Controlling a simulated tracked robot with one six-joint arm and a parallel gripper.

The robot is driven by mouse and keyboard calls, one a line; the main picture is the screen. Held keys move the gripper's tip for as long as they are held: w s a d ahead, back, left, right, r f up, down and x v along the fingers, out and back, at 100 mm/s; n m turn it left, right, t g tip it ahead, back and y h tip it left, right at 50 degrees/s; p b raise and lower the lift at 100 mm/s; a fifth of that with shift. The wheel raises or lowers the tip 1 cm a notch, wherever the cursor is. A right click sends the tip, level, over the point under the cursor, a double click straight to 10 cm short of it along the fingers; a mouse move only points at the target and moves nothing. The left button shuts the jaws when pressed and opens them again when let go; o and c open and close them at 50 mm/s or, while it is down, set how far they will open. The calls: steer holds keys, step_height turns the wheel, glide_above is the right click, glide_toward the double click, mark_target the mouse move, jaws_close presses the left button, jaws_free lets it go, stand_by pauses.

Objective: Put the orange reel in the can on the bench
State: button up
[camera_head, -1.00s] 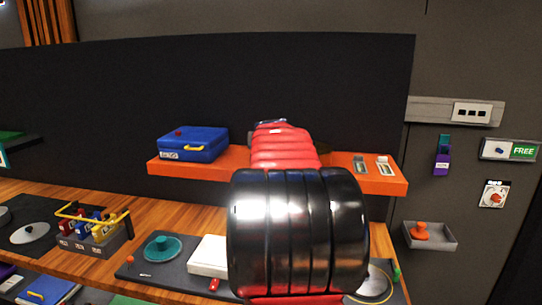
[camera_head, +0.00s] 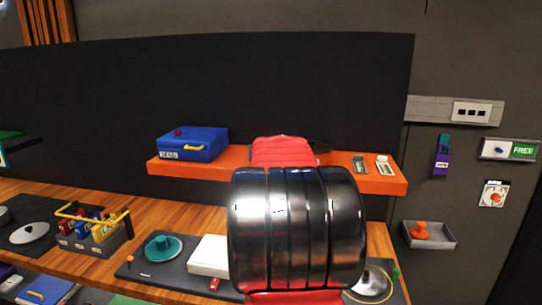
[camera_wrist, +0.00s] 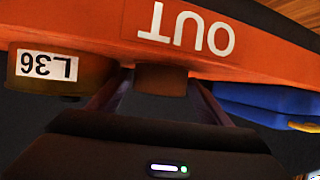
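In the wrist view, which is upside down, a dull orange round piece (camera_wrist: 162,80), which looks like the reel, stands at the orange shelf's edge. My gripper (camera_wrist: 160,88) faces it, with one finger on each side and narrow dark gaps between. It looks open. Part of a brown round thing (camera_head: 319,147) shows there in the head view. My arm hides the gripper and reel in the head view. I cannot pick out a can on the wooden bench (camera_head: 190,214).
The orange shelf (camera_head: 230,170) also carries a blue case (camera_head: 193,145) at left and two small pieces at right. On the bench are a caddy (camera_head: 95,240), a teal disc (camera_head: 163,247) and a white box (camera_head: 208,256). A grey wall tray (camera_head: 440,240) holds an orange knobbed piece (camera_head: 421,230).

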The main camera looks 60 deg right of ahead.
steer(key=shift+r, duration=0.1)
steer(key=shift+s+a+r, duration=0.2)
steer(key=shift+a, duration=0.15)
steer(key=v, duration=1.1)
steer(key=shift+a, duration=0.15)
stand_by(0.5)
